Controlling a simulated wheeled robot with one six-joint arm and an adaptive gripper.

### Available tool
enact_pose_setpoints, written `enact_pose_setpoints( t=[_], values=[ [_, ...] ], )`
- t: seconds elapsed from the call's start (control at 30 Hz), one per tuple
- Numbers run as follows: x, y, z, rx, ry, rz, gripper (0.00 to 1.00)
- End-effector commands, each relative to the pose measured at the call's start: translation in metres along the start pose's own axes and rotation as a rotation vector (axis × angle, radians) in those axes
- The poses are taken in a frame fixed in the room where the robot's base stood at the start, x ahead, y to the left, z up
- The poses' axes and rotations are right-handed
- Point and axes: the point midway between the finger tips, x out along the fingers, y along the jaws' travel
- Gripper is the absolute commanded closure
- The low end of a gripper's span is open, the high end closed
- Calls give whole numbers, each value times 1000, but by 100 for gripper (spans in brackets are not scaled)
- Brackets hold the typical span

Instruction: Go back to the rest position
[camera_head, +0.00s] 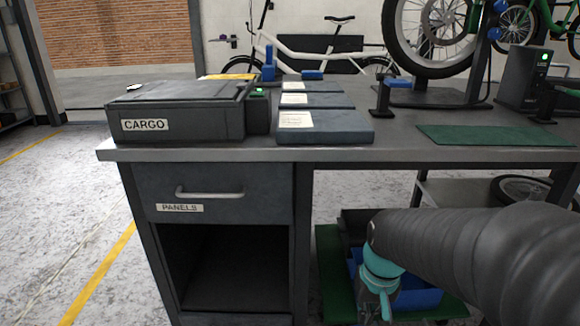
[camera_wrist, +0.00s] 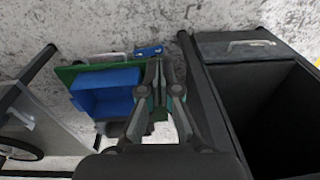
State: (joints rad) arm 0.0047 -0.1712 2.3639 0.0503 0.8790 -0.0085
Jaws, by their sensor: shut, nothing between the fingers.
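My gripper (camera_wrist: 160,75) is shut and empty in the wrist view, with its fingertips together. In the head view my arm reaches in from the right, and the gripper (camera_head: 378,300) hangs low in front of the workbench (camera_head: 420,153), partly cut off by the bottom edge. It is in front of a blue bin (camera_head: 418,299) on a green mat (camera_head: 335,275) under the bench. The blue bin (camera_wrist: 105,92) also shows left of the gripper in the wrist view, apart from the fingers.
The bench's left cabinet has a closed PANELS drawer (camera_head: 225,192) above an open dark compartment (camera_head: 235,270). A closed CARGO box (camera_head: 175,115) and several flat grey-blue boxes (camera_head: 325,127) stand on top. A green mat (camera_head: 490,135) lies at the right. The floor at left is clear.

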Motion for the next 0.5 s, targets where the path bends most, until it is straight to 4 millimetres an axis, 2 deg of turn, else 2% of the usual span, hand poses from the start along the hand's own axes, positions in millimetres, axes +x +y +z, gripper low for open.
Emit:
enact_pose_setpoints(
  t=[0.03, 0.1, 0.3, 0.5],
  values=[
    [-14, 1, 9, -3, 31, 5, 100],
    [-28, 2, 20, -9, 68, 14, 100],
    [-66, 6, 49, -26, 191, 31, 100],
    [-100, 6, 68, -33, 325, 35, 100]
  ],
)
